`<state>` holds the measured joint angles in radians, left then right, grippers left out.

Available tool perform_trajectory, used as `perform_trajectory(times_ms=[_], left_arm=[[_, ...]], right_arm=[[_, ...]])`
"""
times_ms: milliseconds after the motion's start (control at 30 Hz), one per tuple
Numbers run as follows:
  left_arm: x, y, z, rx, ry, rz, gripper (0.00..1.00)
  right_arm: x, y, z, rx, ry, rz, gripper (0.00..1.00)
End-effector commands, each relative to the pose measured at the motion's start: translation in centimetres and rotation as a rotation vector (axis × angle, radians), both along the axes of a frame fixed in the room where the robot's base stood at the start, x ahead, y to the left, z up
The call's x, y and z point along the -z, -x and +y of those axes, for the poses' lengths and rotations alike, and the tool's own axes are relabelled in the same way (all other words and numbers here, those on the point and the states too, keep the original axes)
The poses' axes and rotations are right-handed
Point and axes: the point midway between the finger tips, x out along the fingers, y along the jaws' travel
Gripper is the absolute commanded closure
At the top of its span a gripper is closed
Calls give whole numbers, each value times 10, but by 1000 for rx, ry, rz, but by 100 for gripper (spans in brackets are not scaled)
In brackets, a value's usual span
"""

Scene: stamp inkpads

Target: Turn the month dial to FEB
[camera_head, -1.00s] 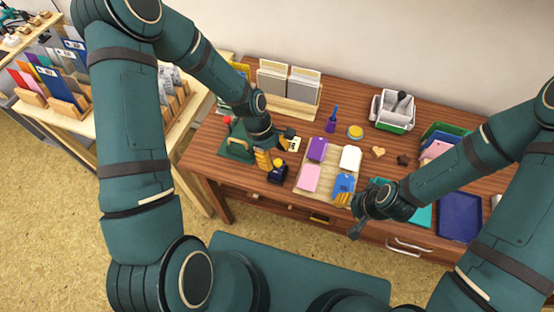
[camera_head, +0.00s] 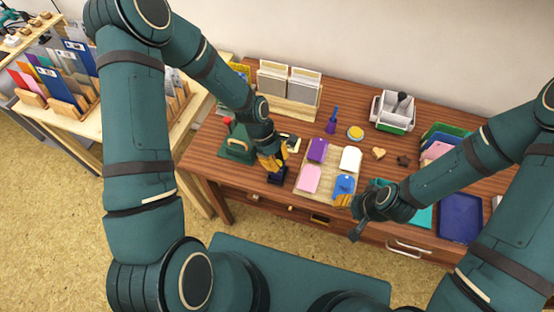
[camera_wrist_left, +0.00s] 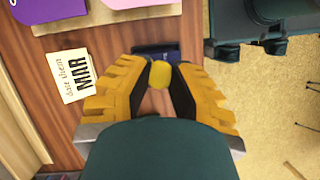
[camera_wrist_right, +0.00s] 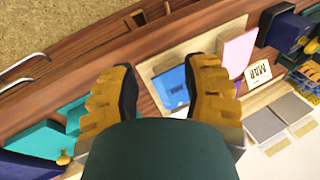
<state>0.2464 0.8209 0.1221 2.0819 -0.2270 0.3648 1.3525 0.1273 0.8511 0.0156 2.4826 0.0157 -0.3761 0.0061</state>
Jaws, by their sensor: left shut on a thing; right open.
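The dater with the month dial is a small dark blue block (camera_head: 278,178) near the table's front edge, left of the pads. In the left wrist view its blue body (camera_wrist_left: 150,49) shows behind a yellow knob (camera_wrist_left: 160,75). My left gripper (camera_head: 273,163) is shut on this yellow knob, one finger on each side. The dial's month lettering is not readable. A card (camera_wrist_left: 68,76) beside it reads "date them MAR". My right gripper (camera_wrist_right: 163,78) is open and empty above the blue inkpad (camera_wrist_right: 172,88), apart from the dater.
A purple pad (camera_head: 317,150), a pink pad (camera_head: 309,179) and a white pad (camera_head: 350,158) lie on a wooden board right of the dater. A green press (camera_head: 237,146) stands left of it. A navy tray (camera_head: 460,217) lies at the right.

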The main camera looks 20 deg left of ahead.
Motion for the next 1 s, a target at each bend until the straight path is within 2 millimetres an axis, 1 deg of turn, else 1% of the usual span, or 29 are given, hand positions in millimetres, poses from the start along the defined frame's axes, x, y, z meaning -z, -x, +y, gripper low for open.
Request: perform_trajectory(times_ms=[167,367,567,1000], left_arm=[[1,1,-1,20,1,3,100],[2,1,-1,101,0,4,100],[2,0,-1,254,-1,4,100],[2,0,-2,670,-1,5,100]], right_arm=[[1,0,0,0,0,0,53],[2,0,0,0,0,1,53],[4,1,0,-2,0,2,53],[10,3,1,-6,-2,7,53]])
